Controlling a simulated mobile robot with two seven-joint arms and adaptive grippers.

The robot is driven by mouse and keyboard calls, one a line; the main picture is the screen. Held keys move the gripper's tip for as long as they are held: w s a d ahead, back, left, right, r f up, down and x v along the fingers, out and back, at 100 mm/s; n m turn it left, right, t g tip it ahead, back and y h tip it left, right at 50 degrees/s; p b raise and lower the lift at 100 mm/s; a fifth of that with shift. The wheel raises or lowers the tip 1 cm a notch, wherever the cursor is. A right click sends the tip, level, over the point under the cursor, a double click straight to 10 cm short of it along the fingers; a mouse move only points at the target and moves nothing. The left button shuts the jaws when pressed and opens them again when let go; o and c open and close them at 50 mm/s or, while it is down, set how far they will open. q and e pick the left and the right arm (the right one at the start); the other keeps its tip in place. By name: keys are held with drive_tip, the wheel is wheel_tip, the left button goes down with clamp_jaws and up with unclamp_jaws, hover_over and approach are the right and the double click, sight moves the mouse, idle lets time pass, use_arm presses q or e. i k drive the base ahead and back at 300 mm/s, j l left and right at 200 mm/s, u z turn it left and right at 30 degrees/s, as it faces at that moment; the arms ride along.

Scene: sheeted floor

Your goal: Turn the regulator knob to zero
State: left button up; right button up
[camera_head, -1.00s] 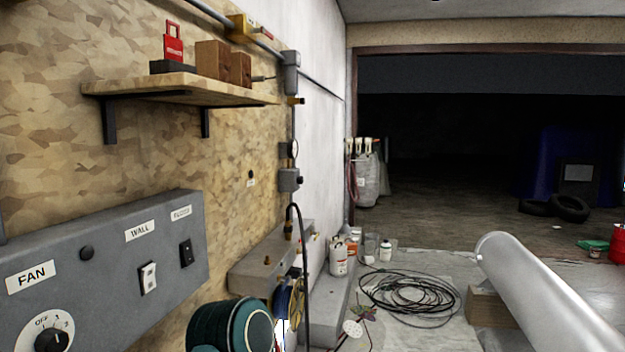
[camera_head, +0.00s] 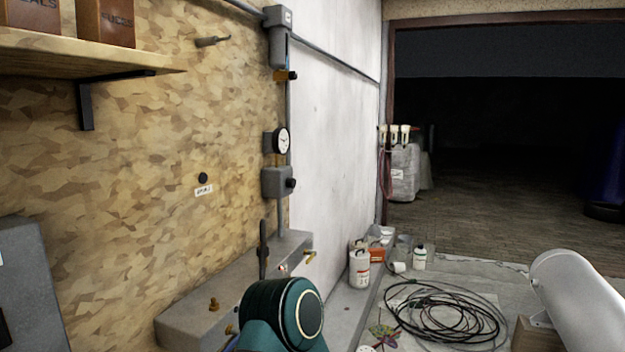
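A grey regulator box (camera_head: 274,183) with a small black knob (camera_head: 291,183) on its right face is mounted on a vertical pipe at the right end of the wood-panelled wall. A round white-faced gauge (camera_head: 282,141) sits just above it. The knob's marks are too small to read. A teal and black link of my arm (camera_head: 285,315) shows at the bottom centre, below and apart from the box. A thin dark upright thing (camera_head: 263,250) stands behind that link; I cannot tell what it is. I recognise neither gripper in view.
A wooden shelf (camera_head: 80,62) juts out at upper left. A grey panel (camera_head: 28,285) is cut by the left edge. A concrete ledge (camera_head: 215,285) with brass fittings runs below the box. Coiled black cable (camera_head: 440,315), white bottles (camera_head: 359,268) and a large pale cylinder (camera_head: 585,300) are at right.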

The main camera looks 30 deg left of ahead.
sight(290, 182)
drive_tip(key=i, duration=0.7)
drive_tip(key=i+u, duration=0.15)
drive_tip(key=i, duration=0.6)
drive_tip(key=l, duration=0.1)
